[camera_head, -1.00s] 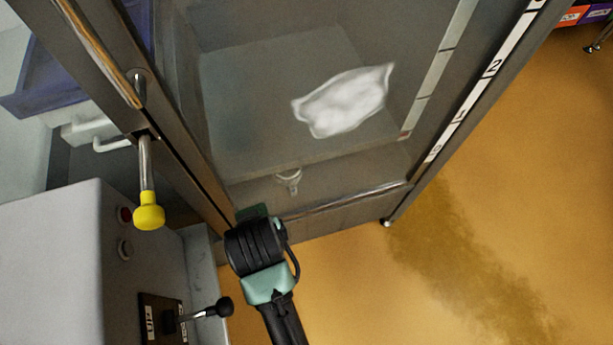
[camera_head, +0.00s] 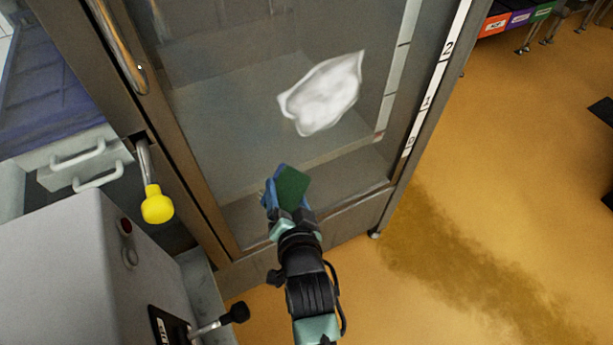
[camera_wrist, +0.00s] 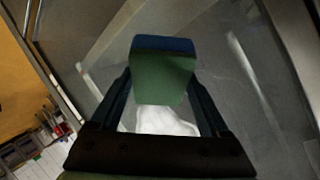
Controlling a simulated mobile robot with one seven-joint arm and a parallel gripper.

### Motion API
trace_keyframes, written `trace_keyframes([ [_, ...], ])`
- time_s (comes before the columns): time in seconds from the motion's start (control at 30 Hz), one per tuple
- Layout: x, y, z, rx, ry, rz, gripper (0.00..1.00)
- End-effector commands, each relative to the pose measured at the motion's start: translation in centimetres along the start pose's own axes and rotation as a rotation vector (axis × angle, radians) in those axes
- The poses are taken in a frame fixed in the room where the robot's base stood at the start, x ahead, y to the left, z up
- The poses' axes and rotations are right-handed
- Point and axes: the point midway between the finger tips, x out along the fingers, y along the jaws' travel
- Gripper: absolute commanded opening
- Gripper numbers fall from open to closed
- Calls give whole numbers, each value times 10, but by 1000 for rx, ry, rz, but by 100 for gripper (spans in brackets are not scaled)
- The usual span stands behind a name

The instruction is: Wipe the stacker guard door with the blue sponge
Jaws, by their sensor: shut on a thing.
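The stacker guard door (camera_head: 225,110) is a clear panel in a grey metal frame, with a white smear (camera_head: 322,95) on its middle right. The blue sponge (camera_head: 291,188) has a green face and is held at the tip of my gripper (camera_head: 284,206), in front of the door's lower part. In the wrist view the sponge (camera_wrist: 163,75) sits between the two fingers of my gripper (camera_wrist: 162,95), green side toward the camera. The smear (camera_wrist: 165,120) shows behind it, partly hidden. The sponge is below the smear in the head view; I cannot tell whether it touches the panel.
A grey control box (camera_head: 65,265) with a black-knobbed lever (camera_head: 237,312) stands at lower left. A yellow-knobbed handle (camera_head: 157,205) sticks out left of the door. A numbered strip (camera_head: 432,90) runs up the door's right side. Open brown floor (camera_head: 500,180) lies to the right.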

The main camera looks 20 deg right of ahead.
Motion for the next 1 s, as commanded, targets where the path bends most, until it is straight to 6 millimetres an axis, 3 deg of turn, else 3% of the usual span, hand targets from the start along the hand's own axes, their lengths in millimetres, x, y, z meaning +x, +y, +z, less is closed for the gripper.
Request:
trace_keyframes([
  [0.4, -10, -3, -52, 149, 369, -254, 35],
  [0.73, -30, -11, -68, 188, 452, -423, 35],
  [1.0, -14, -19, -70, 192, 456, -437, 35],
])
